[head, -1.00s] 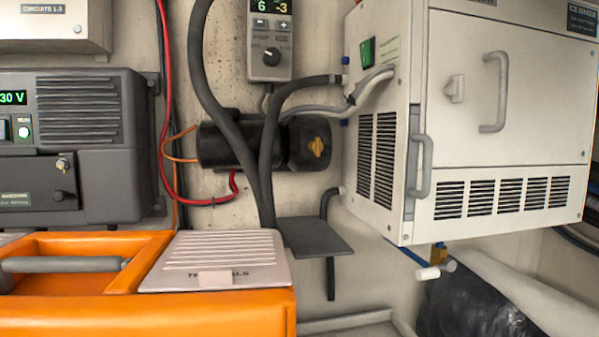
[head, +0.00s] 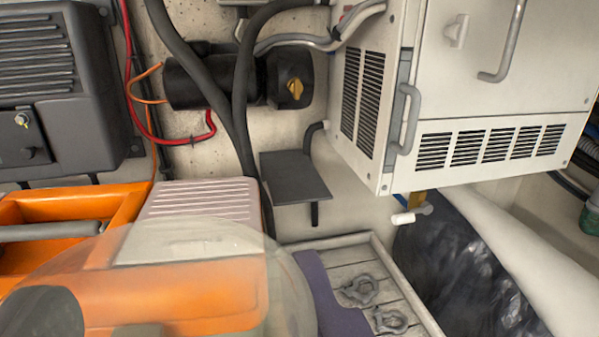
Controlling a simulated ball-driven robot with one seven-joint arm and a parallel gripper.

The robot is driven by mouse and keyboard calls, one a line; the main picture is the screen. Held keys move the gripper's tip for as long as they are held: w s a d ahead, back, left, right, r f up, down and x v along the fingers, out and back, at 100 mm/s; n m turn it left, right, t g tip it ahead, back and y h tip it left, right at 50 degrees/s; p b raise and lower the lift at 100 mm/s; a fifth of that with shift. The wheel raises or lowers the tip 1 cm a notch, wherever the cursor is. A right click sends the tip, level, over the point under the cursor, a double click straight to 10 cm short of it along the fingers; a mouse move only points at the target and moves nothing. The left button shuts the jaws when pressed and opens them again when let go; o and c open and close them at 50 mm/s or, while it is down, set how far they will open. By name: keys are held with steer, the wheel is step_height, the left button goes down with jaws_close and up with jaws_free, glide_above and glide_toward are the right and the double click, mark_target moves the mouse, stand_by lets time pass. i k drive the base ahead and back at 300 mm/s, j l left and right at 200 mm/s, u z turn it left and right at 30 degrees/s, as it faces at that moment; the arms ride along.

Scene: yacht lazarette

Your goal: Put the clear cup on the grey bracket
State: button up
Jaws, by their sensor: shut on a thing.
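The clear cup (head: 285,290) is a large, see-through shape at the lower left of the head view, close to the camera. My gripper (head: 92,322) shows only as dark finger parts at the bottom left edge, shut on the cup; most of it is out of frame. The grey bracket (head: 295,178) is a flat dark plate on the back wall, near the middle of the picture. Its top is bare. The cup appears lower and to the left of the bracket, apart from it.
An orange toolbox (head: 75,205) with a pale ribbed lid (head: 200,200) lies behind the cup. A white ice-maker cabinet (head: 480,100) overhangs right of the bracket. Black hoses (head: 243,90) run down just left of it. A tray (head: 350,255) with shackles and a purple item (head: 318,285) lies below.

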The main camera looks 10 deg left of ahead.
mark_target(297, 182)
steer(key=i, duration=0.85)
